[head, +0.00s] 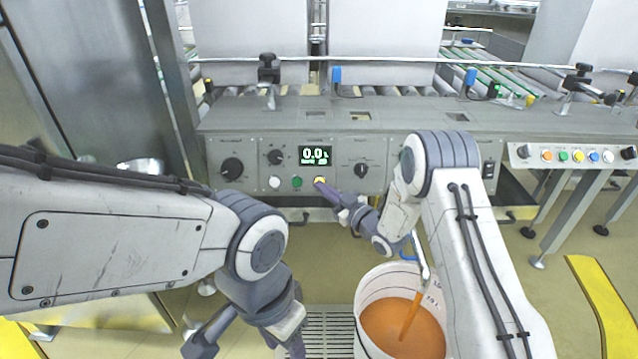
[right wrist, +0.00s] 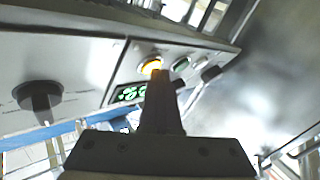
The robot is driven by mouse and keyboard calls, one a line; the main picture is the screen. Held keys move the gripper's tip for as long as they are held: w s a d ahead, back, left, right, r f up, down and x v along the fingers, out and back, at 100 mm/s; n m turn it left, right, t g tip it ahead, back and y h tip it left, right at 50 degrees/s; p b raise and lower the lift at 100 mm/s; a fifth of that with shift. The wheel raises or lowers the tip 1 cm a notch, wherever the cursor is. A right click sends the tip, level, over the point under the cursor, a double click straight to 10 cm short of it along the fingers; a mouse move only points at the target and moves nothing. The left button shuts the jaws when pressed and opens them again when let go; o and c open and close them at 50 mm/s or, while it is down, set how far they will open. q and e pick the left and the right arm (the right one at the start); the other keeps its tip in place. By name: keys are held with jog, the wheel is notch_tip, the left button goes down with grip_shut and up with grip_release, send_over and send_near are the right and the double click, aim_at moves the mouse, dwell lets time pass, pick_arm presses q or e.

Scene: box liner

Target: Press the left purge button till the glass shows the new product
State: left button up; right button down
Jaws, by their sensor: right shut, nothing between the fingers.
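A grey control panel (head: 262,158) carries a green-lit display (head: 315,155) reading about 0.0, dark knobs, and white (head: 274,182), green (head: 297,181) and yellow (head: 320,180) buttons. My right gripper (head: 326,187) is shut and empty, its tip at the yellow button. In the right wrist view, that button (right wrist: 150,65) glows orange just beyond the shut fingers (right wrist: 163,82); contact is hard to tell. No label marks it as the left purge button. I cannot pick out the glass.
A white bucket (head: 384,281) holding orange liquid stands below my right arm, with an orange stream or rod reaching into it. A second button panel (head: 575,156) is at the right. Roller conveyors lie behind the panel. A yellow floor strip (head: 603,300) is at the right.

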jog(key=shift+s+r+p, duration=0.25)
jog(key=shift+s+p, duration=0.15)
jog(key=shift+s, duration=0.35)
jog(key=s, duration=0.1)
jog(key=s+r+p, duration=0.1)
jog(key=s, duration=0.1)
jog(key=s+p, duration=0.1)
jog(key=shift+s+r, duration=0.35)
dwell(0.3)
